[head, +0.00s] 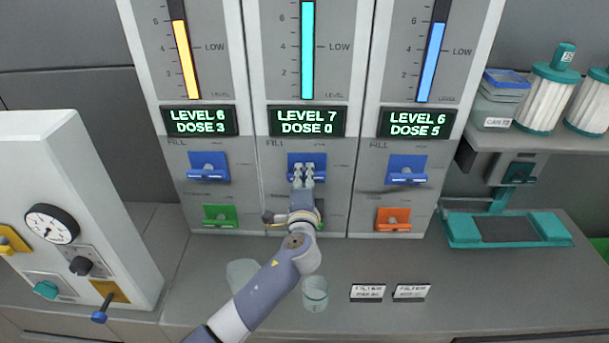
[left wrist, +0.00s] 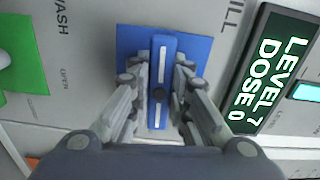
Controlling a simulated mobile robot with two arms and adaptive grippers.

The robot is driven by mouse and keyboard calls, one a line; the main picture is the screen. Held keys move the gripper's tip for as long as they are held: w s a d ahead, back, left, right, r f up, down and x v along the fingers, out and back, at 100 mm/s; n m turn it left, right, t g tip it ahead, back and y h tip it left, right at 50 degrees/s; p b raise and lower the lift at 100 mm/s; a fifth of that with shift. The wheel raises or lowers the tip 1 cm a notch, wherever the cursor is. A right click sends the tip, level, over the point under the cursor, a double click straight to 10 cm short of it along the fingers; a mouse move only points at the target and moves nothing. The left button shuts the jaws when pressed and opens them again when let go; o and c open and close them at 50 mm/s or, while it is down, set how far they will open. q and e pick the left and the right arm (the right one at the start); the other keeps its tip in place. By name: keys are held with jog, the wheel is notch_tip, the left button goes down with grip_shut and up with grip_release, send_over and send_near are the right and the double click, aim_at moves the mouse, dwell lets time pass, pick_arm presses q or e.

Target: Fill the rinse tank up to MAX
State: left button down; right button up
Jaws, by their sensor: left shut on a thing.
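My left gripper (head: 303,172) is at the blue fill lever (head: 312,160) of the middle tank panel. In the left wrist view its fingers are closed on both sides of this blue lever (left wrist: 158,60), which stands on a blue plate. The middle display (head: 307,121) reads LEVEL 7, DOSE 0. The teal column in the middle gauge (head: 307,50) runs up past the picture's top edge, so its top and any MAX mark are out of view. The tank names are also out of view. My right gripper is not in view.
The left panel has a yellow gauge (head: 185,60) and a blue lever (head: 208,166); the right panel has a blue gauge (head: 430,62) and a blue lever (head: 407,168). Green and orange levers sit below. Clear cups (head: 315,293) and label cards (head: 367,292) are on the counter.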

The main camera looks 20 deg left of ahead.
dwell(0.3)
pick_arm(q)
jog(key=c, duration=1.5)
grip_release()
jog(key=v, duration=1.2)
jog(key=shift+d, duration=0.1)
